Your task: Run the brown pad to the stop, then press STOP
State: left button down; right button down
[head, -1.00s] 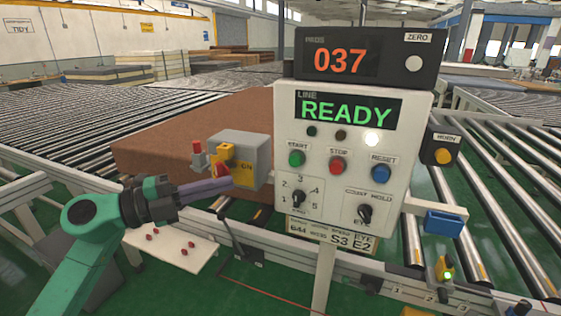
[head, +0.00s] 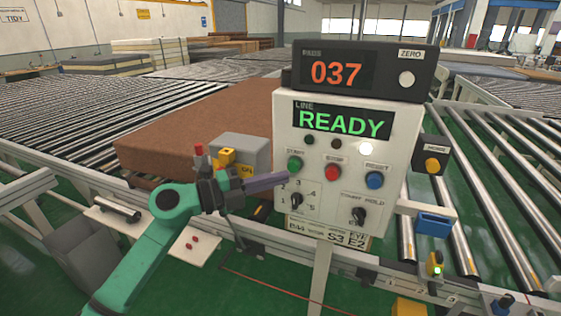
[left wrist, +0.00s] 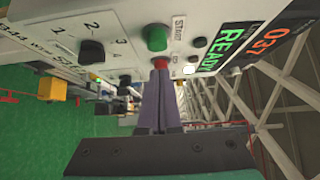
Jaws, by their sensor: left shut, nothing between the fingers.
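The brown pad (head: 190,125) lies flat on the rollers behind the control panel (head: 300,225). The panel display (head: 340,122) reads READY in green. The red STOP button (head: 333,172) and green START button (head: 295,164) are on the panel face. My left gripper (head: 287,177) is shut and empty, its tips at the panel's left side, below START in the head view. Contact cannot be told. My right gripper is not in view.
A counter (head: 345,72) on top reads 037. A blue RESET button (head: 375,180) and two knobs are on the panel. A grey switch box (head: 240,152) marked ON stands left of it. A yellow-buttoned HORN box (head: 431,154) is at right. Rollers (head: 490,190) extend right.

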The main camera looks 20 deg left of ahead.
aim_at(294, 165)
pick_arm(q)
jog(key=w, duration=0.3)
jog(key=shift+f+p, duration=0.1)
jog(key=shift+p, duration=0.25)
jog(key=shift+s, duration=0.1)
